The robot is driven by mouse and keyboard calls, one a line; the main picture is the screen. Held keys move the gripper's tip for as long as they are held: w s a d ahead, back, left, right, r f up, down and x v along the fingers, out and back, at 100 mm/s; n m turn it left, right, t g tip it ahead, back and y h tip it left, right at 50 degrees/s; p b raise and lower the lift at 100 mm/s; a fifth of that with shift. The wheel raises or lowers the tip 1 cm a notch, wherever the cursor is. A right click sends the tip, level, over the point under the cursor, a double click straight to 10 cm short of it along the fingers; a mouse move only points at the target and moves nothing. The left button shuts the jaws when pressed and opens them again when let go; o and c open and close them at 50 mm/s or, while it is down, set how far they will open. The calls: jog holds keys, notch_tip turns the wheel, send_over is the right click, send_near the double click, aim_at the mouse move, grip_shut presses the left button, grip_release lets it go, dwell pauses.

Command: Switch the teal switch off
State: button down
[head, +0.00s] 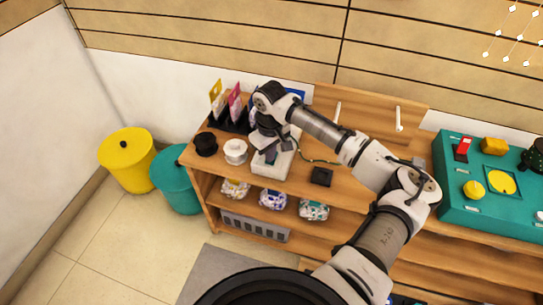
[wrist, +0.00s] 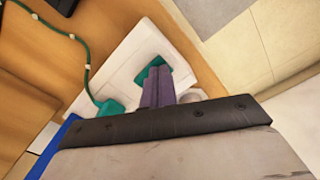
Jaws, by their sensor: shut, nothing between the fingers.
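A white switch box (head: 271,166) stands on the wooden shelf top in the head view, below my gripper (head: 272,155). In the wrist view the white box (wrist: 125,55) lies tilted across the picture, with a teal switch (wrist: 180,66) set in its face. My gripper (wrist: 158,75) is shut and empty. Its fingertips overlap the teal switch and hide part of it. I cannot tell whether they touch it, or which way the switch is tipped. A teal plug (wrist: 110,107) sits at the box's edge with a green cord (wrist: 88,60) running from it.
A white spool (head: 235,151) and a black spool (head: 205,144) stand left of the box. A black block (head: 321,177) lies to its right. A teal panel (head: 455,203) with red and yellow parts is farther right. Yellow (head: 128,165) and teal (head: 174,188) bins stand left of the shelf.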

jog(key=shift+r, duration=0.15)
notch_tip(320, 180, up, 7)
jog(key=p, duration=0.6)
dwell(0.4)
